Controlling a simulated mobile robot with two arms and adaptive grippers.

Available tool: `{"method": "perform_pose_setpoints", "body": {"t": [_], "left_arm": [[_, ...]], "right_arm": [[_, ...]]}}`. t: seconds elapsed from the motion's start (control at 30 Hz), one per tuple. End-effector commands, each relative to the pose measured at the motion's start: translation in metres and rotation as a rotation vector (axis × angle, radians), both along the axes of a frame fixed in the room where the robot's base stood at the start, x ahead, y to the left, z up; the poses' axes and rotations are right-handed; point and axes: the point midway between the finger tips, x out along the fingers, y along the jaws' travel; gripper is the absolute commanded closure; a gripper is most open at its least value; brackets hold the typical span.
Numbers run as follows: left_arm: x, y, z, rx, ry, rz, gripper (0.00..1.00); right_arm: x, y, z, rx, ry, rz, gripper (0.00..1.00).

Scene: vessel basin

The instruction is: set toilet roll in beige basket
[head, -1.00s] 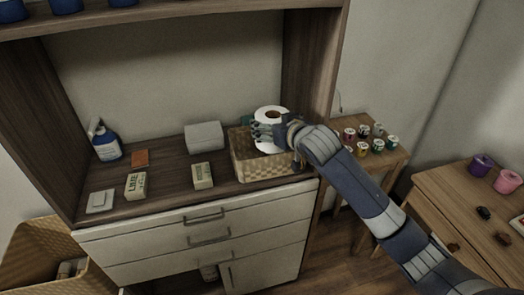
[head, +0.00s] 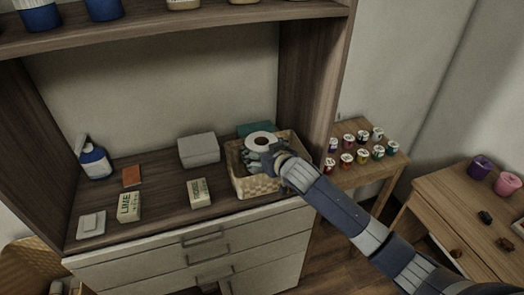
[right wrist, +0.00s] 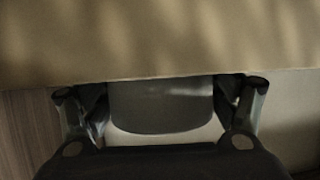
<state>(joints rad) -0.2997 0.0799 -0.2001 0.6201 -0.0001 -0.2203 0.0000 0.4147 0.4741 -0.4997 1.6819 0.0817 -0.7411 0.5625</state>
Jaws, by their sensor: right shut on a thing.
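The white toilet roll (head: 260,137) is upright within the beige woven basket (head: 257,187) on the cabinet top, in the head view. My right gripper (head: 268,157) is shut on the roll from its front right side, and its hand and wrist hang over the basket. The lower part of the roll is hidden by the hand and basket wall, so I cannot tell whether it touches the bottom. In the right wrist view the fingers (right wrist: 160,108) show below a wide, blurred tan surface. My left gripper is not in view.
A teal item (head: 256,129) shows at the basket's back. Several small jars (head: 362,159) stand on the side table.

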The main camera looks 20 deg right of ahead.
Motion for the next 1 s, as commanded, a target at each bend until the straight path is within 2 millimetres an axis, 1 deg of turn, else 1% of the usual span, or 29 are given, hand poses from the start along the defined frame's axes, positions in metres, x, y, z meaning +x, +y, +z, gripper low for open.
{"method": "perform_pose_setpoints", "body": {"t": [0.1, 0.37, 0.57, 0.6, 0.67, 0.7, 1.0], "left_arm": [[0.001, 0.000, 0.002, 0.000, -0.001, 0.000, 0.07], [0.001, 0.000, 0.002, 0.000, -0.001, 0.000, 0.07], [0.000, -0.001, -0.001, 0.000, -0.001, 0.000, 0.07], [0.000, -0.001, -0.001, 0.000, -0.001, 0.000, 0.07], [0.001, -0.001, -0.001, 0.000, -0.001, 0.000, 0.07], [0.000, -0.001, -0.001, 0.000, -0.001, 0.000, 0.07], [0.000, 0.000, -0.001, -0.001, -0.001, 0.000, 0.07]], "right_arm": [[0.000, 0.000, -0.008, 0.001, -0.003, 0.001, 0.45], [0.000, 0.000, -0.009, 0.001, -0.004, 0.001, 0.45], [0.000, 0.000, -0.016, 0.002, -0.002, 0.001, 0.45], [0.000, 0.000, -0.017, 0.002, -0.002, 0.001, 0.18], [0.000, 0.000, -0.016, 0.001, -0.002, 0.001, 0.04], [0.000, 0.000, -0.016, 0.001, -0.002, 0.001, 0.00], [0.000, 0.000, -0.016, 0.001, -0.003, 0.001, 0.00]]}}
